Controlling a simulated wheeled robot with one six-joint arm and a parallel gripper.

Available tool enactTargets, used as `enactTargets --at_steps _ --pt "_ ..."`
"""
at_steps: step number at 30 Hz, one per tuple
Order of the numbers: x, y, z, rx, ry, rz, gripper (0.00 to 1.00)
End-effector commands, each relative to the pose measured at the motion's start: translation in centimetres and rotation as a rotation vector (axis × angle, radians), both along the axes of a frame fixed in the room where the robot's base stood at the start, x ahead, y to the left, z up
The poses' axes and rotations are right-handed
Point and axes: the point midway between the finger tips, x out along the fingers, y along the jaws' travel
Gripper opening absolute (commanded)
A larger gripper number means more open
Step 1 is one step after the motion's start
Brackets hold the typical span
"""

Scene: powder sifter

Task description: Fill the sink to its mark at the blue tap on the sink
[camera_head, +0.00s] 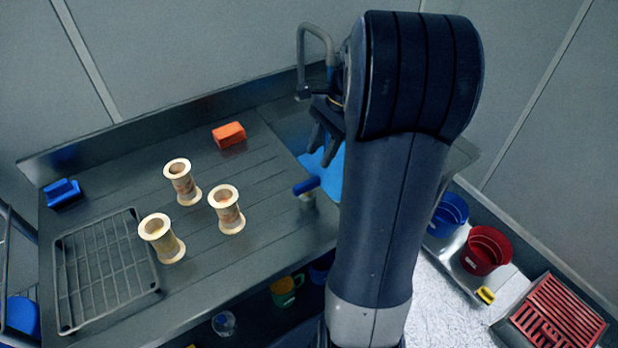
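The sink (284,119) is set into the right part of the steel bench, with blue water (333,172) showing in it. Its mark and much of its basin are hidden behind my arm. A grey arched spout (315,31) stands at its back edge. A short blue handle (306,186) shows at the sink's left front; I cannot tell whether it belongs to the tap. My gripper (322,146) is above the sink, near the spout, fingers pointing down and apart. I see nothing between them. The blue handle is below and apart from them.
Three cream spool-shaped sifters (228,209), an orange block (229,134), a blue block (62,193) and a wire rack (105,270) are on the bench. Blue (448,214) and red (486,250) buckets stand at right.

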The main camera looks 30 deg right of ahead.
Motion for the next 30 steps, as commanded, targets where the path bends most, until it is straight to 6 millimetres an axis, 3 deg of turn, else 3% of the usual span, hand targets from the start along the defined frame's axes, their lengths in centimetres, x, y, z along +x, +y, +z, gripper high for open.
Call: enactTargets --at_steps 6,13,25,30 --pt "-0.1 1.8 -4.0 0.002 0.004 0.002 0.37" --pt "-0.1 2.9 -6.9 -0.001 0.002 0.002 0.37" --pt "-0.2 3.2 -7.7 -0.002 0.001 0.000 0.37" --pt "-0.2 3.2 -7.7 -0.002 0.001 0.000 0.24"
